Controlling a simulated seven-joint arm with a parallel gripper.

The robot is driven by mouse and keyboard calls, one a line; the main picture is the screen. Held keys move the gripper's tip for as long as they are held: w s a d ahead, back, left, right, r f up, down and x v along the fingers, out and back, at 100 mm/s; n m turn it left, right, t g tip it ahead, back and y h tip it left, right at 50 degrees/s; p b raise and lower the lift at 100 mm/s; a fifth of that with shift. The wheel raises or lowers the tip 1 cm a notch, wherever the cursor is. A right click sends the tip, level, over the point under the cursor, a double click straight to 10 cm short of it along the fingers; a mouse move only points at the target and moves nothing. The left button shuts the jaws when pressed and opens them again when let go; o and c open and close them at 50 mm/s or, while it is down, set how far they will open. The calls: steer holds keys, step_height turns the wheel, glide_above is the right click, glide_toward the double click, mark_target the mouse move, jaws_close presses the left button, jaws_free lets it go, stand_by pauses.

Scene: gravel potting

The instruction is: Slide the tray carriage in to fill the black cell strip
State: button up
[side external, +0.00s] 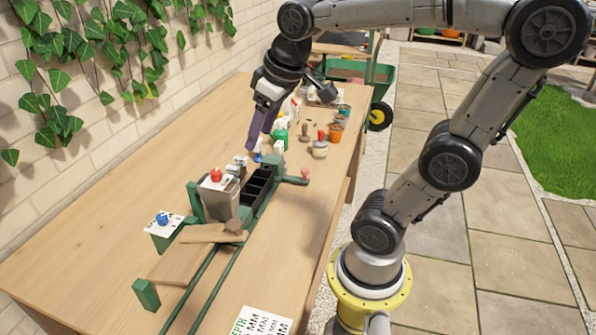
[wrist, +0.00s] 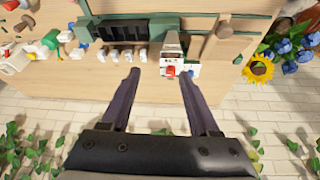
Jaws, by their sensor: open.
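The black cell strip (side external: 258,188) sits in the green tray carriage on rails, beside a grey metal hopper (side external: 222,200) with a red knob (side external: 216,175) by its top. In the wrist view the dark cells (wrist: 122,30) lie at upper left, next to the hopper (wrist: 172,42). My gripper (side external: 254,145) is above the bench, behind the strip. In the wrist view my gripper (wrist: 158,76) is open with nothing between its fingers. Whether the cells hold gravel is unclear.
A white plate with a blue knob (side external: 163,220) stands left of the hopper. Bottles, pots and stampers (side external: 320,149) crowd the bench's far right side. The bench's left side (side external: 90,240) is clear.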

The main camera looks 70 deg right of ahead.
steer(key=w+d+f+m+g, duration=0.2)
steer(key=w+d, duration=0.2)
steer(key=d, duration=0.4)
steer(key=m+g+y, duration=0.1)
steer(key=m+g, duration=0.1)
steer(key=m, duration=0.4)
glide_above(305, 169)
step_height(305, 169, down, 10)
step_height(305, 169, down, 14)
steer(key=shift+r, duration=0.25)
jaws_close()
